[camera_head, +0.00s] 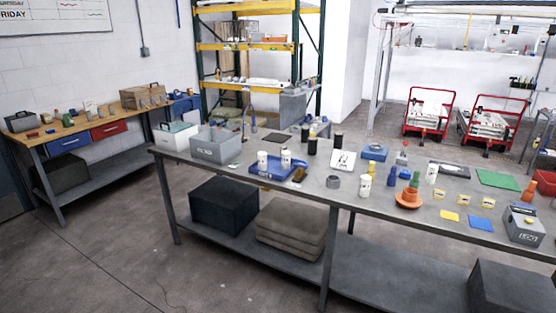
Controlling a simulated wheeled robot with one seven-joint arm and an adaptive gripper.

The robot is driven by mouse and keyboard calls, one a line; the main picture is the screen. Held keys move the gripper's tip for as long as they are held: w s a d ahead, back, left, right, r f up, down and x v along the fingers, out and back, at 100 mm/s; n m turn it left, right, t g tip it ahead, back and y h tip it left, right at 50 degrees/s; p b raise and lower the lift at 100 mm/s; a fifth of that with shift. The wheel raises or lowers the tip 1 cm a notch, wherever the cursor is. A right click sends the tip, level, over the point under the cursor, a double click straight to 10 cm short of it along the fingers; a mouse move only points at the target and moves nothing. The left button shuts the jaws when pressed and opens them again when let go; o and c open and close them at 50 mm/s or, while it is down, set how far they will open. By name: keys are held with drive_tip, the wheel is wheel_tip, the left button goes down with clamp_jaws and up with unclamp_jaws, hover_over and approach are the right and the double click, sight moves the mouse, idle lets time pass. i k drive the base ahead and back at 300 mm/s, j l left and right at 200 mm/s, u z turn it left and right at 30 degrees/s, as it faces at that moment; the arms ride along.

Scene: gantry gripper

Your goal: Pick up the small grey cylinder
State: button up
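A small grey cylinder (333,182), short and squat, stands near the front edge of the long grey table (300,199), about the middle of its length. Its top looks darker; whether it is hollow is too small to tell. No other thing touches it. My gripper is not in view, so its position relative to the cylinder does not show.
Left of the cylinder lie a brown item (300,175) and a blue tray (268,173) with white containers. A white bottle (365,187) and an orange flanged part (408,198) stand to its right. A grey bin (216,147) stands farther left.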

sight(286, 154)
drive_tip(key=j+z, duration=0.4)
drive_tip(key=j, duration=2.15)
drive_tip(key=i+j+z, duration=0.1)
drive_tip(key=j, duration=0.25)
drive_tip(key=i+j+z, duration=0.1)
drive_tip(key=i+j, duration=0.2)
drive_tip(key=i+j+z, duration=0.1)
drive_tip(key=j, duration=0.35)
drive_tip(key=i+j+z, duration=0.1)
drive_tip(key=j, duration=0.3)
drive_tip(key=i+j+z, duration=0.1)
drive_tip(key=i+j, duration=0.15)
drive_tip(key=j, duration=0.15)
